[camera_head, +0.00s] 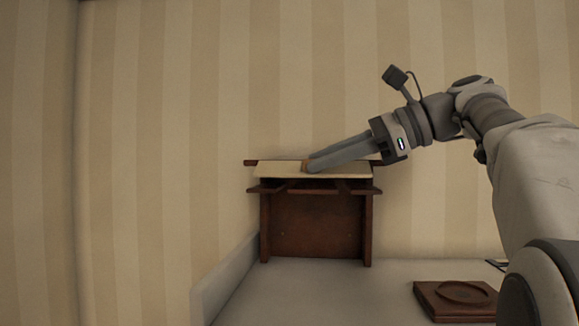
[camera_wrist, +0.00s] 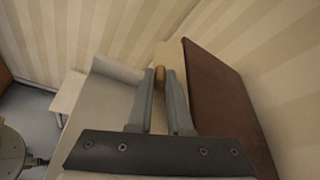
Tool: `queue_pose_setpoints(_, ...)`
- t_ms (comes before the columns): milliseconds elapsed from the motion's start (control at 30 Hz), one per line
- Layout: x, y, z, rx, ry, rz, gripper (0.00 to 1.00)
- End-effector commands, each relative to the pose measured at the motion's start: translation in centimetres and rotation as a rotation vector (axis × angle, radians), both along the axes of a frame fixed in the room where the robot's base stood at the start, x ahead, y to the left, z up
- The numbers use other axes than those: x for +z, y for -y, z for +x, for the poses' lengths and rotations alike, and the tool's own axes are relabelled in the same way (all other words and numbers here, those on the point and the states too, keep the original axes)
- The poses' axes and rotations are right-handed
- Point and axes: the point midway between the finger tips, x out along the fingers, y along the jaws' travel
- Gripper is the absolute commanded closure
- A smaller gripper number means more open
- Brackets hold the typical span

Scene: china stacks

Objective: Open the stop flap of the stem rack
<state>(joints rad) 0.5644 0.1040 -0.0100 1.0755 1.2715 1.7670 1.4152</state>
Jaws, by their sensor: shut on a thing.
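The stem rack (camera_head: 315,225) is a dark brown wooden stand on the pale counter against the striped wall. A cream panel, which looks like its stop flap (camera_head: 275,171), runs along the top front of the rack; I cannot tell its exact angle. My gripper (camera_head: 311,167) reaches in from the right, its fingertips at the panel. In the wrist view, the fingers close around a small tan wooden knob (camera_wrist: 160,74) beside the cream strip (camera_wrist: 166,52). A broad brown board of the rack (camera_wrist: 215,100) lies right of the fingers. The fingers partly hide the panel.
A square brown wooden piece with a round recess (camera_head: 440,305) lies on the counter (camera_head: 310,300) at the front right, below my arm. A low pale ledge (camera_head: 235,275) edges the counter on the left. The counter in front of the rack is clear.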

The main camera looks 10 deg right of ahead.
Motion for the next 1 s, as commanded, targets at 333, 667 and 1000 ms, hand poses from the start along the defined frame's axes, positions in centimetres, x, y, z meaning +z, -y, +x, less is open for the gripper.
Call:
queue_pose_setpoints(333,1.3,0.2,0.6,0.001,-0.3,0.098,1.0)
queue_pose_setpoints(667,2.0,0.3,0.9,0.0,-0.466,0.153,1.0)
queue_pose_setpoints(1000,2.4,0.4,1.2,0.001,-0.558,0.185,1.0)
